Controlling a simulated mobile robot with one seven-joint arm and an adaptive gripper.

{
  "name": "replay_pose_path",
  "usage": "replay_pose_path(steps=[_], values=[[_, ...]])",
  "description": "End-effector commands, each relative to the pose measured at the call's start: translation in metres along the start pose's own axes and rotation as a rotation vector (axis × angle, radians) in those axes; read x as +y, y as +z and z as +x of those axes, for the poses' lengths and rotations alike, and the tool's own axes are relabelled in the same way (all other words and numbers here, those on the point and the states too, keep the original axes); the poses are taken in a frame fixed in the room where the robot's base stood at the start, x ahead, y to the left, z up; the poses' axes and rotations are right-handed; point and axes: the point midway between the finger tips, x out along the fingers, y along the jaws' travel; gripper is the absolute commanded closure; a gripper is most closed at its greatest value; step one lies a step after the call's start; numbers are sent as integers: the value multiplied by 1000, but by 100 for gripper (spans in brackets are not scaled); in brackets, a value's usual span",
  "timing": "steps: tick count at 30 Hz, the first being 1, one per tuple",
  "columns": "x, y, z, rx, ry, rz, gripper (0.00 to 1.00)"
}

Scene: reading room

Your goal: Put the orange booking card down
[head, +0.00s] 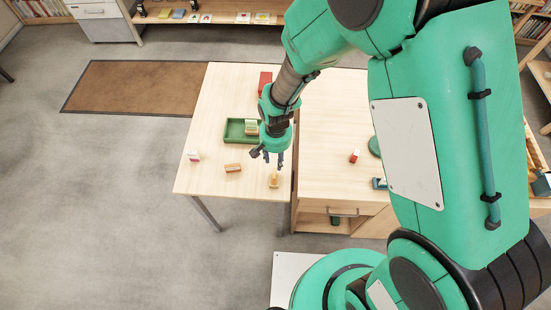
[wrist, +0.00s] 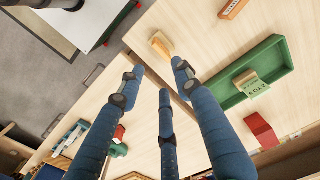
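A small upright yellow-orange piece (head: 274,181), perhaps the orange booking card in a wooden holder, stands on the pale table (head: 215,100) near its front edge. It also shows in the wrist view (wrist: 160,44), just beyond my fingertips and apart from them. A redder orange block (head: 233,168) lies to its left; I cannot tell for sure which is the booking card. My gripper (head: 268,158) is above the table, just behind the yellow-orange piece. In the wrist view its three fingers (wrist: 158,78) are spread, with nothing between them.
A green tray (head: 228,137) holds a pale lettered block (head: 251,127). A red block (head: 265,80) lies behind it. A red-and-white piece (head: 194,156) stands at the left; another (head: 355,156) stands on the cabinet top (head: 325,130). Bare table surrounds these pieces.

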Motion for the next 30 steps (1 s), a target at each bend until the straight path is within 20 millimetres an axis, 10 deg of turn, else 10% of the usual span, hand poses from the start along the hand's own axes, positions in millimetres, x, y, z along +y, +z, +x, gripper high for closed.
replay_pose_path(steps=[20,30], values=[[1,-2,-4,4,-2,1,66],[28,-17,-75,62,-28,3,66]])
